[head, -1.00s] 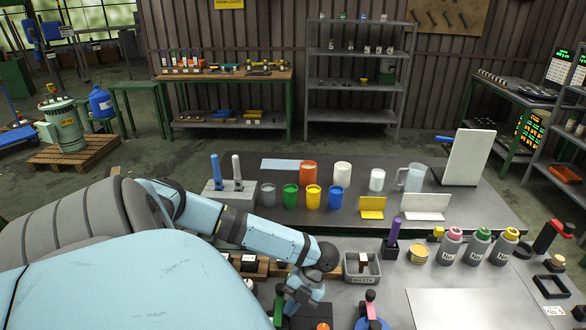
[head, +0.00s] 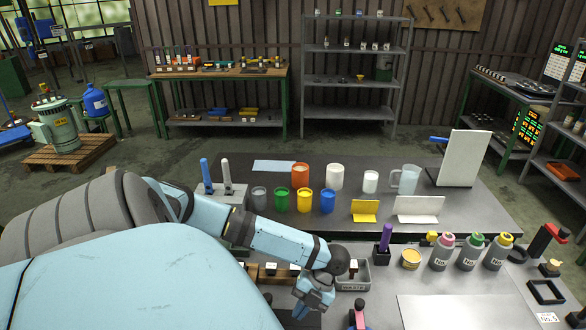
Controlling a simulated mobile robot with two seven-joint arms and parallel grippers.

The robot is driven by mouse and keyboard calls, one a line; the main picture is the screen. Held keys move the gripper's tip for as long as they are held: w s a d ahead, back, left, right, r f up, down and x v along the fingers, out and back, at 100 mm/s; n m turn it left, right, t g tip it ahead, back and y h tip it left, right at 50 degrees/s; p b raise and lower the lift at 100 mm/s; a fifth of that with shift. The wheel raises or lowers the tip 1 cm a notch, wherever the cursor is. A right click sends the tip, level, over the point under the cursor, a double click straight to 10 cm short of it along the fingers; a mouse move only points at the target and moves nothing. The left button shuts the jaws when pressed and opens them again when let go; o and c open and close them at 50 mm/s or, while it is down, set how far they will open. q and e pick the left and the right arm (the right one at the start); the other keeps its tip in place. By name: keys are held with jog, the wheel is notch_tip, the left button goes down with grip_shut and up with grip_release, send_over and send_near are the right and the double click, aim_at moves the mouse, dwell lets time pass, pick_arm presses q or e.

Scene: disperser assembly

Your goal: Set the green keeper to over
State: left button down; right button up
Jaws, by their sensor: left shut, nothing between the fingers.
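My left gripper (head: 306,312) reaches down over the near workbench at the bottom edge of the head view. It is shut and holds nothing. No green keeper can be made out clearly now; the arm and the lower picture edge hide that part of the bench. A pink-topped black part (head: 358,316) stands just right of the gripper, apart from it and cut off by the bottom edge. My right gripper is not in view.
A grey bin (head: 356,285) and a wooden rack (head: 262,272) are close beside the left arm. A purple-handled tool (head: 385,240), a yellow tin (head: 411,258) and several bottles (head: 470,252) stand to the right. A white sheet (head: 455,312) lies bare in front.

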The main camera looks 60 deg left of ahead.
pick_arm(q)
jog(key=shift+w+a+r, duration=0.15)
jog(key=shift+w+r, duration=0.5)
jog(key=shift+w, duration=0.2)
jog(key=r, duration=0.1)
jog(key=w+r, duration=0.1)
jog(key=r, duration=0.1)
jog(key=w+r+b, duration=0.1)
jog(key=r, duration=0.1)
jog(key=shift+r, duration=0.1)
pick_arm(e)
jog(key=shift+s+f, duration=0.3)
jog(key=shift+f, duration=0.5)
pick_arm(q)
jog(key=shift+w, duration=0.1)
